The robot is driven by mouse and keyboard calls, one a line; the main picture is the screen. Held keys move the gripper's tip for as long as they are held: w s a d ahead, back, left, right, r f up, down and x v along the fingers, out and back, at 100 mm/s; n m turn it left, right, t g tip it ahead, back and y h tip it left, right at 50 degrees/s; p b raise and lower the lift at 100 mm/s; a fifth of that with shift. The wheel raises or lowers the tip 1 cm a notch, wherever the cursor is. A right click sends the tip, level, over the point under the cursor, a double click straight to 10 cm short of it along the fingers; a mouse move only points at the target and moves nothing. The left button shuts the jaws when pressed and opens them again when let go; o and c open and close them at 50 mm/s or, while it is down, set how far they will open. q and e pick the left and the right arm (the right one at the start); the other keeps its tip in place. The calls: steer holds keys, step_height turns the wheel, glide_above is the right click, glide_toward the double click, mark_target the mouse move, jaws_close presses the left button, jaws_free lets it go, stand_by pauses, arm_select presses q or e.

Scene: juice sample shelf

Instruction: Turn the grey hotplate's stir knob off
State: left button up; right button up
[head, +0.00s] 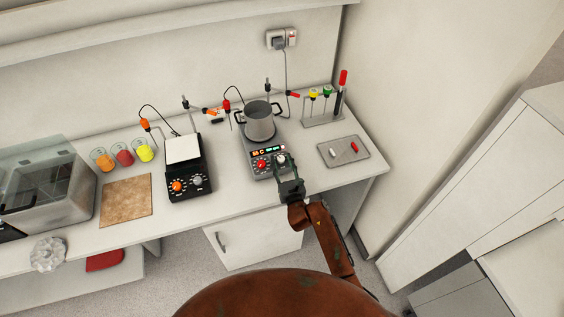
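The grey hotplate (255,144) stands on the bench with a grey pot (259,124) on its top. Its sloping front has a small lit display (267,150), a red knob (262,165) on the left and a pale knob (281,159) on the right. Labels are too small to read. My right gripper (286,168) is at the hotplate's front right, with its fingertips at the pale knob and partly covering it. Whether the fingers touch the knob, or how far apart they are, I cannot tell. My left gripper is out of view.
A black hotplate (201,169) with an orange knob stands to the left. A grey tray (341,157) with small items and a rack (322,119) lie to the right. Coloured beakers (125,157) and a brown board (125,197) are farther left.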

jaws_close()
steer(key=n+y+p, duration=0.1)
steer(key=n+g+y+p, duration=0.1)
steer(key=n+y+p, duration=0.1)
steer(key=shift+w+d+r+y+p, duration=0.2)
steer(key=shift+d+y+p, duration=0.1)
steer(key=shift+y+p, duration=0.1)
steer(key=shift+n+g+y+p, duration=0.35)
steer(key=shift+n+g+y, duration=0.2)
steer(key=shift+n, duration=0.25)
steer(key=shift+d+f+n+g+y, duration=0.15)
steer(key=shift+f+n+g+y, duration=0.05)
steer(key=shift+n+g+y, duration=0.8)
steer(key=shift+w+f+n+g+y+b, duration=0.15)
steer(key=shift+n+g+y+b, duration=0.35)
steer(key=shift+n+g+y, duration=0.55)
steer(key=n+g+y+b, duration=0.1)
steer(key=n+g+b, duration=0.3)
steer(key=b, duration=0.1)
steer(key=shift+w+d+f+n+y, duration=0.15)
steer(key=shift+n+y, duration=0.1)
steer(key=shift+y, duration=0.15)
steer(key=shift+r+n+g+b, duration=0.3)
steer(key=shift+n+g+b, duration=0.5)
steer(key=shift+g+b, duration=0.4)
